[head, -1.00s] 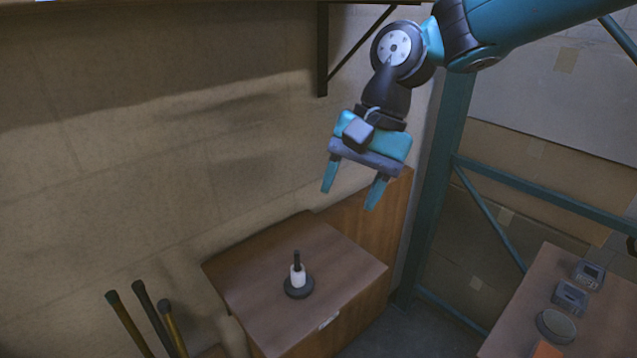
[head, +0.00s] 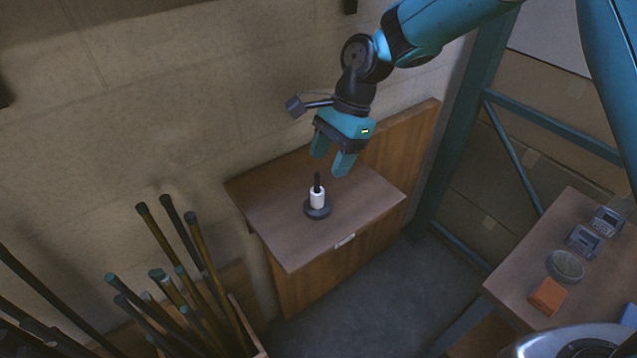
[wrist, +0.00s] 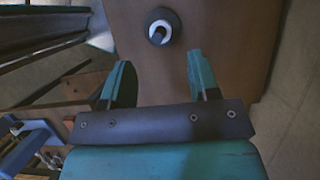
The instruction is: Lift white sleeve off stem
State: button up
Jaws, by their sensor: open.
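The white sleeve (head: 317,198) sits around the dark stem (head: 317,180), low down against the round dark base (head: 318,211). The stem stands upright and its top sticks out above the sleeve. The base rests on a brown cabinet top (head: 265,230). My gripper (head: 333,167) is open and empty, above and slightly behind the stem in the head view. In the wrist view the sleeve shows from above as a white ring (wrist: 160,31) around the stem, beyond the gap between my open fingers (wrist: 160,80).
A wooden back panel (head: 405,145) rises behind the cabinet top. A crate of several upright poles (head: 190,290) stands at the lower left. At right, a table holds two grey devices (head: 584,240), a round dish (head: 565,265) and an orange block (head: 547,296). The cabinet top around the base is clear.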

aim_at(319, 184)
jog(key=p+x, duration=0.1)
jog(key=x, duration=0.6)
jog(key=shift+s+a+f, duration=0.1)
jog(key=shift+f, duration=0.05)
grip_shut()
jog(key=shift+r+p, duration=0.5)
jog(key=shift+p, duration=0.1)
jog(key=shift+r+p, duration=0.15)
jog(key=shift+p, duration=0.3)
dwell(0.5)
jog(key=shift+r+p, duration=1.85)
jog(key=shift+r, duration=0.15)
jog(key=shift+r+p, duration=1.85)
jog(key=shift+r, duration=0.15)
